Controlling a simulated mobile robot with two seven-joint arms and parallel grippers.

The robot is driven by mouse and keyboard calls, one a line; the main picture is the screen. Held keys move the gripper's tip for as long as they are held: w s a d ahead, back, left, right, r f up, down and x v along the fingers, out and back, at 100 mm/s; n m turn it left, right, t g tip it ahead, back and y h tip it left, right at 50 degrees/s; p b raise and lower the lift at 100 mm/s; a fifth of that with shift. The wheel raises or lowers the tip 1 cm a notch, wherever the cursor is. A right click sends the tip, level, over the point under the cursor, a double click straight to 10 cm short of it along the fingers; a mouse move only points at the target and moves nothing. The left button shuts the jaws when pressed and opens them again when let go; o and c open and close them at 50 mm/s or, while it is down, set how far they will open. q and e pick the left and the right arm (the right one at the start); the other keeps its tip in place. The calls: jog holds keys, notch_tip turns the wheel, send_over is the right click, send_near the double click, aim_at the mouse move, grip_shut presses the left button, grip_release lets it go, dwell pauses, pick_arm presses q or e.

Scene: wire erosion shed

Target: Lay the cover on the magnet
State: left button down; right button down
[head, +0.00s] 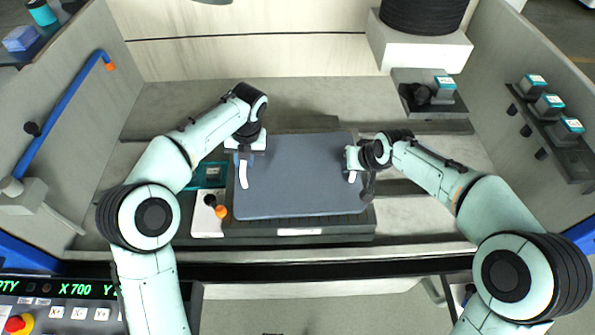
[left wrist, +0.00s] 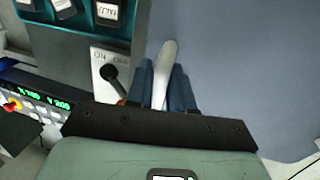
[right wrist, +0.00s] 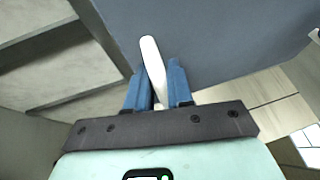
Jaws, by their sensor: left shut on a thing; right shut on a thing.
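The cover is a flat blue-grey sheet (head: 300,175) with a white handle at its left and right sides. My left gripper (head: 243,160) is shut on the left white handle (left wrist: 166,70). My right gripper (head: 352,165) is shut on the right white handle (right wrist: 152,62). The magnet is a dark block (head: 300,232) with a pale label on its front; the cover hides most of its top. The cover looks slightly tilted over it; I cannot tell whether they touch.
A white switch panel (head: 208,214) with a black lever and orange knob stands left of the magnet. Behind it is a teal-topped holder (head: 208,175). A black block (head: 430,100) with a teal-topped piece sits at the back right. A control console (head: 60,305) is at front left.

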pick_arm(q)
jog(key=shift+d+f, duration=0.2)
jog(key=shift+f, duration=0.15)
pick_arm(e)
jog(key=shift+a+f, duration=0.2)
jog(key=shift+f, duration=0.15)
pick_arm(q)
jog(key=c, duration=1.1)
grip_release()
jog(key=shift+f, duration=0.1)
pick_arm(e)
jog(key=c, duration=1.1)
grip_release()
jog(key=shift+f, duration=0.1)
pick_arm(q)
jog(key=shift+o, duration=0.5)
pick_arm(e)
jog(key=shift+o, duration=0.5)
pick_arm(q)
jog(key=shift+a, duration=0.15)
pick_arm(e)
jog(key=shift+d, duration=0.15)
pick_arm(q)
notch_tip(320, 180, up, 12)
jog(key=d, duration=0.2)
jog(key=shift+s+d, duration=0.15)
jog(key=shift+s, duration=0.1)
pick_arm(e)
jog(key=v, duration=1.2)
